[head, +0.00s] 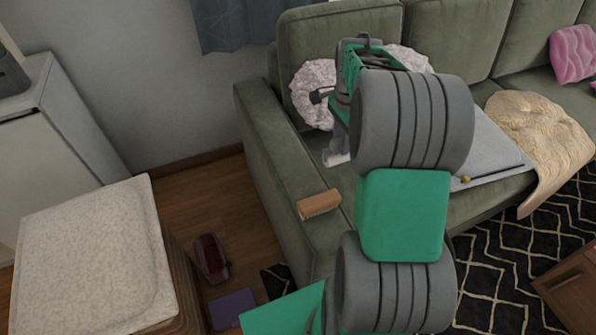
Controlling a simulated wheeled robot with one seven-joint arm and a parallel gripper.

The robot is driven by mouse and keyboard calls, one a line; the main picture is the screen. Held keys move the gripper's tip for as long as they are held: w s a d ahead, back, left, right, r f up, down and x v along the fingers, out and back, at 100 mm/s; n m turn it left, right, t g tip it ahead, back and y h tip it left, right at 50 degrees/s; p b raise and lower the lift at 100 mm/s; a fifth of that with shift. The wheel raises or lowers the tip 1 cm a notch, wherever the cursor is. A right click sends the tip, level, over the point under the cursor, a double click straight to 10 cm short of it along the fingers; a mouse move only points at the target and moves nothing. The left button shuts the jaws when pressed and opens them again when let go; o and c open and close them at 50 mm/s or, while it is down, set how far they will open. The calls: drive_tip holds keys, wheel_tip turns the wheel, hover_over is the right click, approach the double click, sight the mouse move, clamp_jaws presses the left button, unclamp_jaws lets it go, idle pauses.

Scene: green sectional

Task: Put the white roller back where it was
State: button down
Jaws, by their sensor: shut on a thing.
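My gripper (341,146) is over the left seat of the green sofa, just inside its left armrest (272,150). The white roller (335,159) shows as a small pale end just below the green and grey wrist. My gripper is shut on it. My arm hides most of the roller and the fingers, so I cannot tell whether the roller touches the seat.
A brown brush-like object (319,204) lies on the armrest's front. A fluffy white cushion (313,88) is behind my wrist. A grey flat item (493,148) and a beige throw (540,135) lie to the right. A pale-topped stool (90,255) stands left.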

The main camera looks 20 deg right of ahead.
drive_tip(key=shift+w+a+f+p, duration=0.1)
drive_tip(key=shift+w+a+f, duration=1.35)
drive_tip(key=shift+w+f, duration=0.5)
drive_tip(key=shift+w+a+f+p, duration=0.1)
drive_tip(key=shift+w+a+f, duration=1.4)
drive_tip(key=shift+f, duration=0.8)
drive_tip(key=shift+w+a+f+p, duration=0.1)
drive_tip(key=shift+w+a+f, duration=1.25)
drive_tip(key=shift+w+f, duration=0.6)
drive_tip(key=shift+s+f, duration=0.15)
drive_tip(key=shift+f, duration=0.1)
drive_tip(key=c, duration=1.6)
unclamp_jaws()
drive_tip(key=shift+f, duration=0.15)
drive_tip(key=o, duration=0.5)
wheel_tip(320, 180, up, 12)
drive_tip(key=shift+r, duration=0.25)
